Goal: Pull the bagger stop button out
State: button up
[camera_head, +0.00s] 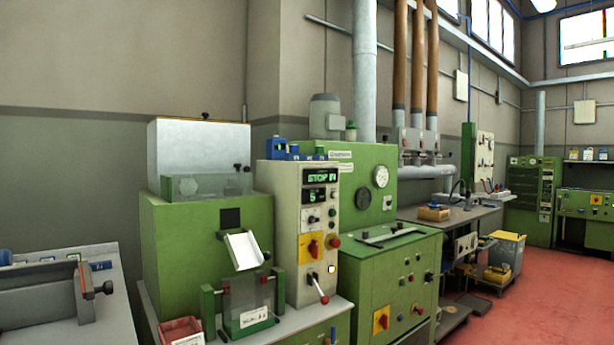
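A green machine (180,235) with a pale hopper and a small white chute stands left of centre; it looks like the bagger. A cream control column (283,203) adjoins its right side. The column's upper display (320,177) reads "STOP" with an unclear ending, and the lower display shows "5". A small red round button (333,241) sits at the column's right edge, beside a red rotary switch (315,247) on a yellow plate. I cannot tell which control is the stop button, or whether the red button is in or out. My gripper is not in view.
A lever with a red ball (323,299) juts from the column's lower front. A red bin (182,331) stands before the machine. A grey bench (70,290) is at left, and a green cabinet (390,280) is right of the column. Red floor (540,310) is open at right.

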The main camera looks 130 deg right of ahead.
aim_at(336, 243)
jog(key=k, duration=0.75)
jog(key=z, duration=3.75)
jog(key=k, duration=0.8)
jog(key=z, duration=0.75)
